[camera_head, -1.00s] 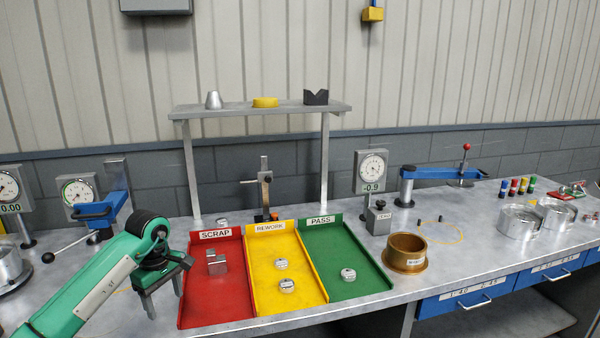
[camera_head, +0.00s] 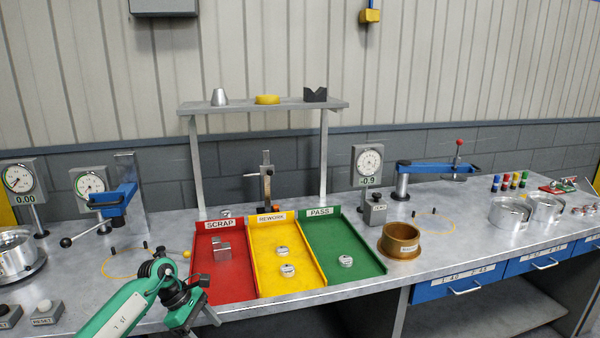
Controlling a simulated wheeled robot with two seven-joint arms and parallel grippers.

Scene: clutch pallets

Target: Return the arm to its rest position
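My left arm (camera_head: 121,312) is green and comes in from the bottom left. Its gripper (camera_head: 201,321) hangs low at the bench's front edge, in front of the red SCRAP tray (camera_head: 233,292). Its two fingers are apart with nothing visible between them, and the lower one is partly cut off by the picture's bottom edge. My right arm and gripper are not in view.
The SCRAP tray holds metal blocks (camera_head: 222,250). The yellow REWORK tray (camera_head: 293,286) holds two round pieces, the green PASS tray (camera_head: 358,265) one. A brass ring (camera_head: 401,241) stands at right. Two buttons (camera_head: 47,312) stand left of my arm.

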